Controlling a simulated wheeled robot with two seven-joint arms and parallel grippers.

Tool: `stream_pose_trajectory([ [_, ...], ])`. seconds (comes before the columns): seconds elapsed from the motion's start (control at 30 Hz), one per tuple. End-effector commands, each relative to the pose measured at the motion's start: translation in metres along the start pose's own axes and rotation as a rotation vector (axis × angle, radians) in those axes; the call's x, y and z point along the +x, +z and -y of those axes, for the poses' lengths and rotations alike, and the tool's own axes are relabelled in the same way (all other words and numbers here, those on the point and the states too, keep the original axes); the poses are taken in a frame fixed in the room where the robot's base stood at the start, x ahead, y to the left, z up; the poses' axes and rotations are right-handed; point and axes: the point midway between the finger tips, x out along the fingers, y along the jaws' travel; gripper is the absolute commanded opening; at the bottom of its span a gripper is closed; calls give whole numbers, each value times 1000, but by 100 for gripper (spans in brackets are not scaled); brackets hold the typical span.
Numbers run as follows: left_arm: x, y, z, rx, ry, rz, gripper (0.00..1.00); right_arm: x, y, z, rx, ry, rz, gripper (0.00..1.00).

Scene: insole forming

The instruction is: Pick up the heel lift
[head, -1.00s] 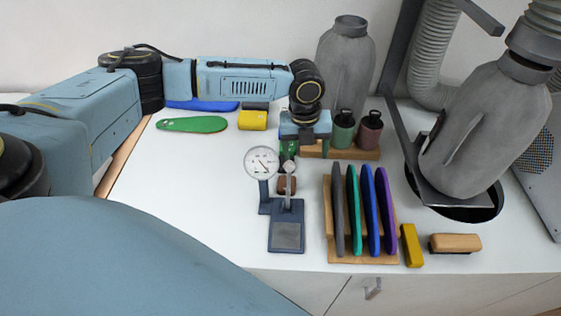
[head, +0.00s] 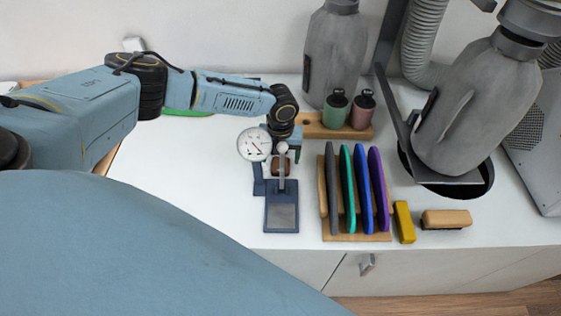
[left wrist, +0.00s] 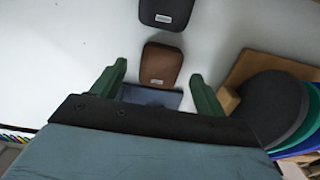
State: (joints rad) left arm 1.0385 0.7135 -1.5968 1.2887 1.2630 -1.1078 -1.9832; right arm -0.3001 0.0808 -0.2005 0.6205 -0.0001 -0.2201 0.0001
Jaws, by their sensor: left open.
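Two small rounded pads with white labels, the likely heel lifts, lie on the white table in the left wrist view. One is brown (left wrist: 161,65) and one is dark grey (left wrist: 167,13). Contact or height cannot be told. In the head view its fingers are largely hidden behind the gauge. My right gripper is not in view.
The dial gauge (head: 253,145) on its blue stand (head: 282,220) is close to my left gripper. A wooden rack (head: 346,237) of coloured insoles stands to the right. Two bottles sit in a wooden holder (head: 312,124) behind.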

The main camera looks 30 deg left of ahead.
Motion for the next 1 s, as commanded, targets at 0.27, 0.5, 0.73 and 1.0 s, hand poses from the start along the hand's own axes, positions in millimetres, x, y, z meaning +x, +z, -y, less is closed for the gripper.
stream_pose_trajectory([
  [0.27,25,0,1,-1,-1,-1,74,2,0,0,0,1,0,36],
  [0.5,25,0,0,-1,-1,-1,64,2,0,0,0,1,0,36],
  [0.73,24,0,0,-1,-1,-1,34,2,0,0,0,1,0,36],
  [1.0,24,0,0,-1,-1,-1,16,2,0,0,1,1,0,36],
])
